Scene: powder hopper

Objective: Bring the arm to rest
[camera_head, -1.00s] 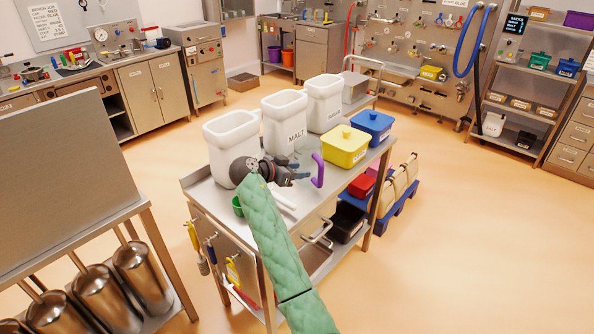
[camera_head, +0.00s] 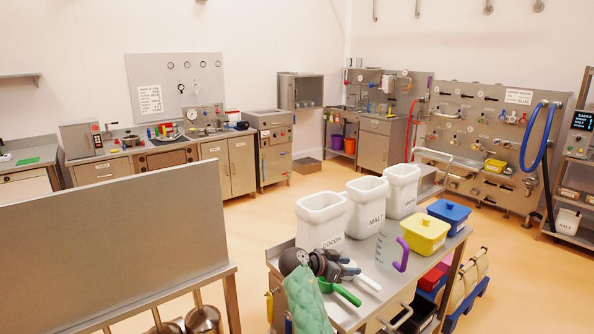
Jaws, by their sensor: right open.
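My right arm, in a green quilted sleeve (camera_head: 305,303), comes up from the bottom of the head view. My right gripper (camera_head: 352,270) is open and appears empty, over the near part of the steel table (camera_head: 400,285). A green scoop (camera_head: 346,294) and a white scoop (camera_head: 366,281) show just below and beside its fingers; I cannot tell the exact gap. A clear jug with a purple handle (camera_head: 402,254) stands to the right, apart from the gripper. My left gripper is not in view.
White bins stand behind the gripper: the cocoa bin (camera_head: 321,221), the malt bin (camera_head: 366,208) and a third bin (camera_head: 402,190). A yellow box (camera_head: 424,235) and a blue box (camera_head: 450,215) stand right of them. A steel panel (camera_head: 110,250) rises at the left. Open floor lies beyond.

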